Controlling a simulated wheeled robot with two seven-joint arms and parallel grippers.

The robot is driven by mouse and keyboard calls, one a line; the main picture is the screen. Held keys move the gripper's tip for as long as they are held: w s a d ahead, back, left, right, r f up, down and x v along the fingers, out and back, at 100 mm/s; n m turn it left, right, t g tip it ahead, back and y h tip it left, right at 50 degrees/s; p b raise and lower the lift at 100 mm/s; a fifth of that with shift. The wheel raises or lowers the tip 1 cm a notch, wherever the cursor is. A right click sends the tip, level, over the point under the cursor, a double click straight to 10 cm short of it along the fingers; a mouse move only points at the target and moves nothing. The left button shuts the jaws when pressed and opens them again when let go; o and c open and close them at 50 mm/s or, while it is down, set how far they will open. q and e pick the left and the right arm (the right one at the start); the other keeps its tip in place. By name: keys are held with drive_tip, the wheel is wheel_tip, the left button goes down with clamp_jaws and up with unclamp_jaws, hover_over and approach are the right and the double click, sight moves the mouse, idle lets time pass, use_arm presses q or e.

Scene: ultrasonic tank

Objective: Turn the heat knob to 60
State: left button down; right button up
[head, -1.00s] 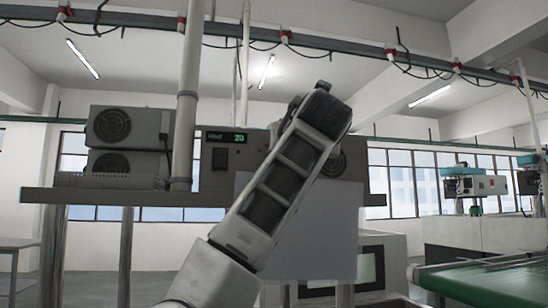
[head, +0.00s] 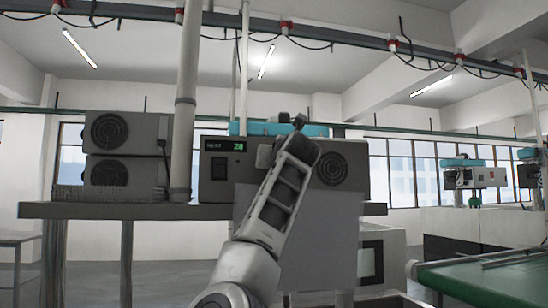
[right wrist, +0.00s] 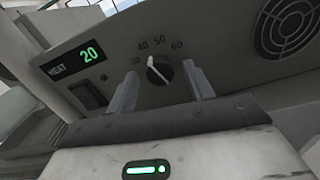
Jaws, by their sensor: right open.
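The heat knob (right wrist: 158,70) is a dark round dial with a white pointer on the grey panel in the right wrist view. Its pointer slants up and slightly left, near the 40 and 50 marks; the 60 mark lies to its right. The display (right wrist: 88,53) reads HEAT 20, as it does in the head view (head: 226,146). My right gripper (right wrist: 161,80) is open, with one finger on each side of the knob; I cannot tell whether they touch it. In the head view my right arm hides the knob. My left gripper is out of view.
A black switch (right wrist: 88,95) sits below the display. A round fan grille (head: 333,169) is on the panel's right. Stacked grey units with fans (head: 109,130) and a vertical pole (head: 186,110) stand on the left. A green conveyor (head: 490,281) is at lower right.

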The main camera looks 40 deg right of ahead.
drive_tip(key=shift+w+d, duration=0.3)
drive_tip(key=shift+w, duration=0.15)
drive_tip(key=c, duration=1)
drive_tip(key=shift+o, duration=0.2)
